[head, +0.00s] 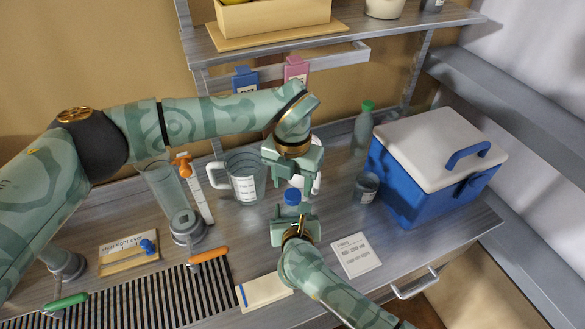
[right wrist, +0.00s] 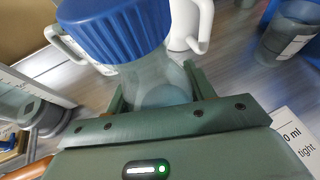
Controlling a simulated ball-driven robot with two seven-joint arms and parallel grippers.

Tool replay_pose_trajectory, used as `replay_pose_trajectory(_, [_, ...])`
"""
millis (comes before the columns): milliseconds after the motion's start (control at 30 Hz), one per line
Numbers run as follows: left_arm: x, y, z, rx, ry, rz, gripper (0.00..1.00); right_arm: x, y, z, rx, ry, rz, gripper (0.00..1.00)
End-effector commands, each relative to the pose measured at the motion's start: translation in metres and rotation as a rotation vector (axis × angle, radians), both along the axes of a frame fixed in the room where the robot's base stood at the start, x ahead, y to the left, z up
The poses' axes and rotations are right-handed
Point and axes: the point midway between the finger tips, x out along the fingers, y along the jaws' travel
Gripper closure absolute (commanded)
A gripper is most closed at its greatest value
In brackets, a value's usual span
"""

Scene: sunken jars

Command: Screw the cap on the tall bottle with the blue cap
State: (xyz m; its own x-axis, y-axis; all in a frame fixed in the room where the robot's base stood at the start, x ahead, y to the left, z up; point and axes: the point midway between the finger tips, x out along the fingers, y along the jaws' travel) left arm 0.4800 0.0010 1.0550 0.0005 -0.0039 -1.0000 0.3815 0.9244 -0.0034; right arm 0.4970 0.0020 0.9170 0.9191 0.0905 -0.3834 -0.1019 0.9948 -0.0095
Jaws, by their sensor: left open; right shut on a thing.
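The bottle with the blue cap (head: 292,196) stands upright near the middle of the table. In the right wrist view its ribbed blue cap (right wrist: 115,27) sits on top of the translucent body (right wrist: 160,88). I cannot tell how tight the cap is. My right gripper (head: 293,214) is shut on the bottle's body below the cap; its fingers show on both sides of the body in the right wrist view (right wrist: 160,92). My left gripper (head: 293,178) is open, pointing down, just above and behind the cap in the picture. Most of the bottle's body is hidden in the head view.
A clear measuring jug (head: 244,184) stands left of the bottle, and a grey cup (head: 366,187) right of it. A green-capped bottle (head: 363,128) and a blue cooler box (head: 405,180) are further right. A printed card (head: 356,255) lies in front. A slotted grate (head: 165,302) is at front left.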

Motion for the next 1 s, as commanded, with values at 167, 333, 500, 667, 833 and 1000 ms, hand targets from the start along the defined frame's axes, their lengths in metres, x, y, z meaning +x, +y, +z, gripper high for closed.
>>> replay_pose_trajectory(167, [-0.001, -0.001, -0.022, -0.001, 0.001, 0.000, 0.48, 0.000, 0.000, -0.001, 0.000, 0.002, 0.000, 1.00])
replay_pose_trajectory(333, [0.000, 0.000, -0.030, 0.000, -0.001, -0.001, 0.48, 0.000, 0.000, -0.001, 0.000, 0.002, 0.000, 1.00])
replay_pose_trajectory(500, [0.000, 0.000, -0.031, 0.000, -0.001, -0.001, 0.48, 0.000, 0.000, -0.001, 0.000, 0.002, 0.000, 1.00])
replay_pose_trajectory(667, [0.000, 0.000, -0.031, 0.000, -0.001, -0.001, 0.68, 0.000, 0.000, -0.001, 0.000, 0.002, 0.000, 1.00])
replay_pose_trajectory(833, [0.000, 0.000, -0.031, 0.000, -0.001, -0.001, 0.94, 0.000, 0.000, -0.001, 0.000, 0.002, 0.000, 1.00])
replay_pose_trajectory(1000, [0.000, 0.000, -0.031, 0.000, -0.001, -0.011, 0.94, 0.000, 0.000, -0.001, 0.000, 0.002, 0.000, 1.00])
